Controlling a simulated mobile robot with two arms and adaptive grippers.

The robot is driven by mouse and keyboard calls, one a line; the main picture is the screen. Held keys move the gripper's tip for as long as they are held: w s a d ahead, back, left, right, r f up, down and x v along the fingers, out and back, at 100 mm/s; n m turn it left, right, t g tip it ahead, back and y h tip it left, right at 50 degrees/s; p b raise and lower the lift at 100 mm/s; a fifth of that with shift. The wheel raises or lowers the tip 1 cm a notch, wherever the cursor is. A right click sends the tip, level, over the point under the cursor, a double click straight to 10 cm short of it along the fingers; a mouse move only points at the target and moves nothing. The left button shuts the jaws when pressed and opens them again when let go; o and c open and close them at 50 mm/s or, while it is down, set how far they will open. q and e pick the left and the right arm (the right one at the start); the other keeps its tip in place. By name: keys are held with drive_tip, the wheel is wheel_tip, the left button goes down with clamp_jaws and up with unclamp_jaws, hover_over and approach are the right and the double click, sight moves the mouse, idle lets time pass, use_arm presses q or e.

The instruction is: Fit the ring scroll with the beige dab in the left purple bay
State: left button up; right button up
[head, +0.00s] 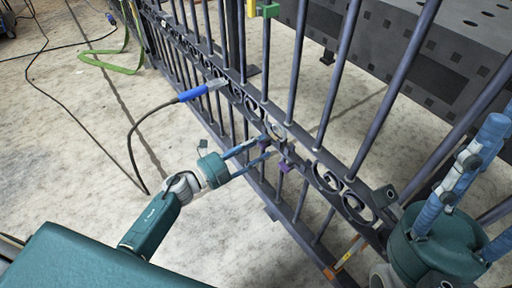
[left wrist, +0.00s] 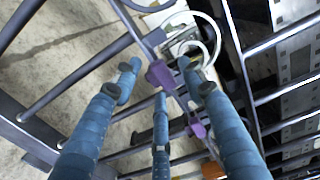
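A pale ring scroll (head: 277,130) shows at the gate's scroll band, just beyond my left fingertips; it also shows in the left wrist view (left wrist: 187,45), by the tip of the right-hand finger. I cannot make out a beige dab on it, nor whether it is fully seated. Two purple pieces (left wrist: 160,73) and (left wrist: 197,130) sit on the gate rail beside it; the lower one shows in the head view (head: 284,167). My left gripper (head: 262,148) reaches the gate with its fingers apart, nothing clearly between them. My right gripper (head: 468,180) is at the right, fingers spread, empty.
The dark gate (head: 345,80) runs diagonally across the head view with several bars and scrolls. A blue-handled tool (head: 203,91) with a black cable is at the rail. A green clamp (head: 268,10) is higher up. A dark perforated table (head: 410,45) stands behind.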

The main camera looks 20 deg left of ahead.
use_arm(q)
drive_tip(key=v, duration=1.2)
idle(0.3)
